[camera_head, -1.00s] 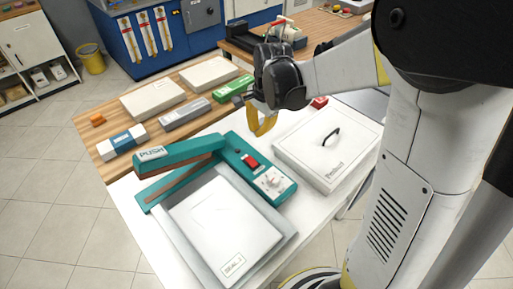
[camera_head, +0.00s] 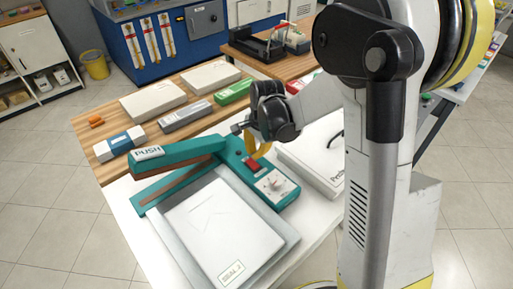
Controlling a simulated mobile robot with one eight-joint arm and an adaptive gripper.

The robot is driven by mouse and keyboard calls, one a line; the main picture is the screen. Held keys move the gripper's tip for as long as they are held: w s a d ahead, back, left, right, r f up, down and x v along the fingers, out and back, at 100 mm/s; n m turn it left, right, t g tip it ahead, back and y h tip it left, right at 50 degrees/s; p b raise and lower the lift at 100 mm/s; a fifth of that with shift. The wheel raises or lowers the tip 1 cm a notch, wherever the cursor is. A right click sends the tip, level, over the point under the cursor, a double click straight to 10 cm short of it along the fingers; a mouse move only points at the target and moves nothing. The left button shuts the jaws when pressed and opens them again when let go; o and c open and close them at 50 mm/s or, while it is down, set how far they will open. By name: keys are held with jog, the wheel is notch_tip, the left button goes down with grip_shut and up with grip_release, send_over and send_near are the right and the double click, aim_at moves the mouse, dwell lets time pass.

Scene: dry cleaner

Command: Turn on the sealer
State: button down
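The teal sealer (camera_head: 255,182) stands on the white table. Its long lever arm marked PUSH (camera_head: 165,155) is raised at a slant. A red switch (camera_head: 251,164) and a white panel with a dial (camera_head: 272,184) are on its right-hand body. My gripper (camera_head: 258,156) hangs just above the switch, its yellow finger pointing down close to it. I cannot tell whether the finger touches the switch or whether the gripper is open. A white package marked SEAL (camera_head: 222,225) lies on the grey tray in front of the sealer.
A white Product box (camera_head: 312,163) is right of the sealer, partly hidden by my arm. Behind are white boxes (camera_head: 152,99), a grey box (camera_head: 184,115), a green box (camera_head: 233,91) and a blue-and-white box (camera_head: 120,143) on the wooden counter.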

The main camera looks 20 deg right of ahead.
jog(key=shift+w+f, duration=0.15)
jog(key=shift+f, duration=0.75)
jog(key=shift+w+a+f+g+b, duration=0.2)
jog(key=shift+w+f+g+b, duration=0.1)
jog(key=shift+f+g+b, duration=0.35)
jog(key=shift+s, duration=0.1)
